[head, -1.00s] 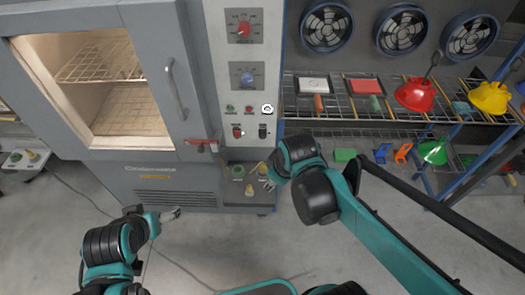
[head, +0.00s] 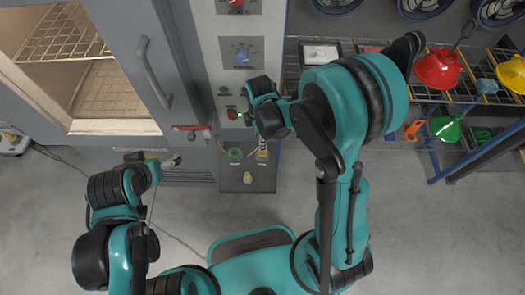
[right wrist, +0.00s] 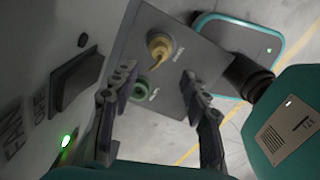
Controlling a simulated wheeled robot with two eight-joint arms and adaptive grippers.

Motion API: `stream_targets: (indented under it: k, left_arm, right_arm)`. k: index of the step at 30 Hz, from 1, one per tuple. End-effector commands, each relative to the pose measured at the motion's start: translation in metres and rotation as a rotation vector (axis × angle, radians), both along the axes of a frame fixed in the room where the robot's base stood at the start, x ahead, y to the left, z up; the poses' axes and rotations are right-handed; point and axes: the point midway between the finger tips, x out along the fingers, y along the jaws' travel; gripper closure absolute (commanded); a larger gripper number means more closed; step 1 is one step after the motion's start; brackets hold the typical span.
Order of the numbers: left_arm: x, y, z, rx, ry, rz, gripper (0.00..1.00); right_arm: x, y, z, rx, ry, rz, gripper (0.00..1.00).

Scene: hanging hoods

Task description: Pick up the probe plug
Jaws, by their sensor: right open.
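In the right wrist view a yellow plug-like piece (right wrist: 160,45) stands on a grey plate beside a green ring (right wrist: 145,88). The labels are too small to read. My right gripper (right wrist: 158,98) is open and empty, its fingers apart over the plate, with the yellow piece ahead of them. In the head view the plate (head: 236,181) carries a green ring (head: 235,154), a yellow piece (head: 262,150) and a small beige piece (head: 247,177). I cannot tell for certain which is the probe plug. My left gripper (head: 172,162) is near the cabinet front, its fingers too small to judge.
The control panel with a fan switch (right wrist: 75,80) and a lit green lamp (right wrist: 66,141) stands close to the right gripper. The open oven (head: 85,75) is at left. A rack with red (head: 438,68) and green (head: 446,127) hoods is at right.

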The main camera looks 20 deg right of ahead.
Motion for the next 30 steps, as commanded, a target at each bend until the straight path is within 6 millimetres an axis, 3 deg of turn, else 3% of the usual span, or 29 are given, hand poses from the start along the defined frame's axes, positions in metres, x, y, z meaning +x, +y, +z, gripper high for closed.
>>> stream_targets:
  k: [1, 10, 18, 25, 30]
  left_arm:
    - [0.000, 0.000, -0.006, 0.000, 0.000, 0.000, 0.14]
    - [0.000, 0.000, -0.016, 0.000, 0.000, 0.000, 0.14]
    - [0.000, 0.000, -0.037, 0.000, 0.000, 0.000, 0.14]
    - [0.000, 0.000, -0.035, 0.000, 0.000, 0.000, 0.14]
    - [0.000, 0.000, -0.035, 0.000, 0.000, 0.000, 0.14]
  right_arm:
    - [0.000, 0.000, -0.010, 0.000, 0.000, -0.001, 0.54]
    - [0.001, -0.003, -0.031, 0.000, -0.001, -0.003, 0.54]
    - [0.001, -0.008, -0.069, 0.000, -0.001, -0.002, 0.54]
    - [0.001, -0.008, -0.069, 0.000, -0.001, -0.002, 0.54]
    - [0.001, -0.008, -0.069, 0.000, -0.001, -0.002, 0.99]
